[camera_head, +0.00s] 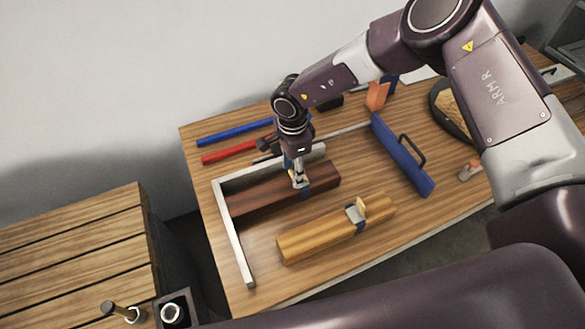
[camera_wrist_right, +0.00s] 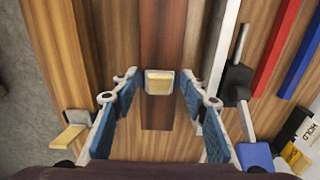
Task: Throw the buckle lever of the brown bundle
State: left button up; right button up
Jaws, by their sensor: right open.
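The brown bundle (camera_head: 262,204) lies on the table inside the corner of the pale L-shaped frame. A dark blue strap (camera_head: 322,188) goes around it. In the right wrist view the bundle (camera_wrist_right: 162,40) runs up the middle, with a tan-faced buckle lever (camera_wrist_right: 159,82) on a pale buckle. My right gripper (camera_head: 299,183) points down over the bundle at the buckle. In the wrist view its open fingers (camera_wrist_right: 158,92) stand on either side of the lever, with gaps on both sides. In the head view the gripper hides most of the buckle. My left gripper is out of view.
A yellow bundle (camera_head: 310,238) with its own buckle (camera_head: 356,212) lies just in front. The pale frame (camera_head: 234,240) borders the left and back. Red (camera_head: 230,151) and blue (camera_head: 236,132) bars lie behind. A blue piece with a black handle (camera_head: 395,150) lies to the right.

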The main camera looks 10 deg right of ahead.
aim_at(284, 187)
grip_shut()
jog(key=shift+a+f+h+b, duration=0.35)
jog(key=shift+h+b, duration=0.25)
jog(key=shift+b, duration=0.35)
jog(key=f+h+b, duration=0.1)
jog(key=b, duration=0.2)
jog(key=a+h+b, duration=0.1)
jog(key=h+b, duration=0.1)
jog(key=b, duration=0.1)
jog(key=f+t+h+b, duration=0.1)
jog(key=h+b, duration=0.1)
jog(key=b, duration=0.1)
jog(key=shift+s+a+f, duration=0.2)
jog(key=shift+a+f, duration=0.15)
jog(key=shift+a+h+b, duration=0.1)
jog(key=shift+h+b, duration=0.4)
jog(key=shift+b, duration=0.65)
grip_release()
jog(key=shift+r, duration=0.1)
